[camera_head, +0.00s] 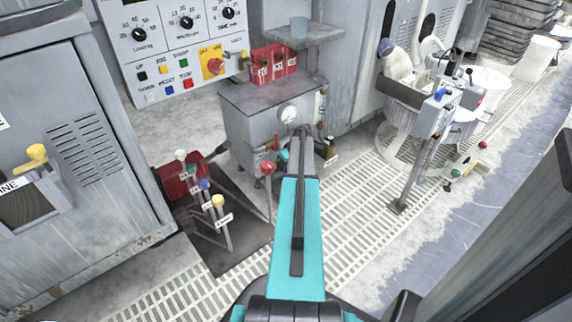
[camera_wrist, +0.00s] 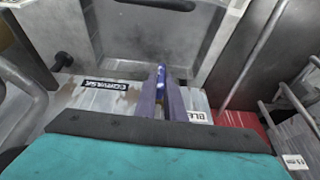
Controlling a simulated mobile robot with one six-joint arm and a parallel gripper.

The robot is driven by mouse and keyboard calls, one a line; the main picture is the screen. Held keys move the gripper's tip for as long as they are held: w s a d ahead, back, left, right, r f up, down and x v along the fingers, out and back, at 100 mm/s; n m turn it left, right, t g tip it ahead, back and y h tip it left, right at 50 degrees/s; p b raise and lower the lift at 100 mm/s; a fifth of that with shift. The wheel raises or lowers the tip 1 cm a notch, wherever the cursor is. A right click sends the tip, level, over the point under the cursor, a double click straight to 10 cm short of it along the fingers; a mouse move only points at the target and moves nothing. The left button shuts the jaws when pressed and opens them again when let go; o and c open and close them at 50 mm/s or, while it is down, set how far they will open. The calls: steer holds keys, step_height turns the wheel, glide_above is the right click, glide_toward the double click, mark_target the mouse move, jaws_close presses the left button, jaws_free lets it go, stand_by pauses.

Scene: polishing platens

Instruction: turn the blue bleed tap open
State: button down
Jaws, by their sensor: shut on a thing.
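The blue bleed tap (camera_wrist: 161,74) shows in the wrist view as a narrow upright blue piece between my fingertips. My gripper (camera_wrist: 162,90) is shut on it, one finger on each side. The fingers hide much of the tap and its base. A white label starting "BLE" (camera_wrist: 201,117) sits just right of the fingers. The tap's turn angle is not clear.
A red-knobbed lever (camera_head: 268,168) stands left of my arm, and levers with coloured knobs, including a yellow one (camera_head: 218,201), stand further left. A control post (camera_head: 432,118) is at right.

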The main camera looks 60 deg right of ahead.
stand_by(0.3)
steer(key=c, duration=1.8)
jaws_free()
steer(key=shift+c, duration=0.2)
steer(key=p+v, duration=0.5)
steer(key=v, duration=0.8)
steer(key=shift+a+r, duration=0.35)
